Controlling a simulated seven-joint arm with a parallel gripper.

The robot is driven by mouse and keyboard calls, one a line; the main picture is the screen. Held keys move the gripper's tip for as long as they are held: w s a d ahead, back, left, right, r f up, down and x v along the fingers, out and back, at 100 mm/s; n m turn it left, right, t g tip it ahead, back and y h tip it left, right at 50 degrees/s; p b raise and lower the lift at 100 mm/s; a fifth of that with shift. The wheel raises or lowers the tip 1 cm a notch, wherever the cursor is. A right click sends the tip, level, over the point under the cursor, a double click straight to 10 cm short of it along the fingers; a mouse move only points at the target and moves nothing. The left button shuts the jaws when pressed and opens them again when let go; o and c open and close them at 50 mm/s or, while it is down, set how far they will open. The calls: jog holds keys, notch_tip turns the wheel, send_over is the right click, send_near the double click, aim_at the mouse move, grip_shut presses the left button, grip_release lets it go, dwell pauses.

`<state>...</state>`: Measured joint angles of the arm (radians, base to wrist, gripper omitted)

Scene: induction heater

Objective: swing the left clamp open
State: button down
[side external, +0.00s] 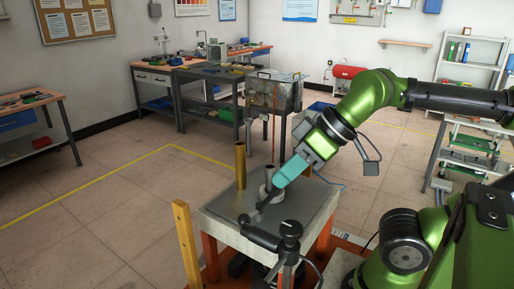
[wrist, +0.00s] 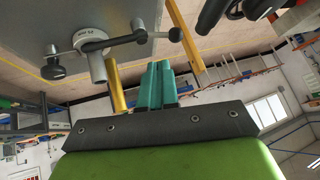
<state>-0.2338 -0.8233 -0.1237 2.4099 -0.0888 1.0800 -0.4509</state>
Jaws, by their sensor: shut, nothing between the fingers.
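My gripper (side external: 278,186) has teal fingers and points down and left over the grey tabletop of a small stand (side external: 228,212). In the wrist view its fingers (wrist: 155,68) are together with nothing held between them. A clamp-like lever (wrist: 125,40) with dark round ends and a pale cylinder (wrist: 95,62) shows beyond the fingertips, to their upper left. I cannot tell whether the fingers touch it. A dark clamp-like fixture (side external: 262,237) sits at the stand's front edge. I cannot tell for sure which fitting is the left clamp, or whether it is open.
A brass-coloured post (side external: 240,165) stands upright on the tabletop, close left of my gripper. A yellow wooden post (side external: 186,243) rises at the stand's front left. Dark parts (wrist: 225,12) fill the wrist view's upper right.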

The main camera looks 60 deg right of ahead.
aim_at(263, 202)
jog(key=s+r+n+g+y, duration=0.1)
jog(key=s+n, duration=0.4)
jog(key=n, duration=1.2)
jog(key=shift+s+d+r+g+y, duration=0.2)
jog(key=shift+d+r+g+y, duration=0.15)
jog(key=shift+r+g, duration=0.55)
jog(key=x, duration=1)
jog(key=shift+f, duration=0.2)
jog(key=shift+w+a, duration=0.2)
jog(key=shift+w, duration=0.95)
jog(key=shift+w+a+f, duration=0.15)
jog(key=shift+w, duration=0.65)
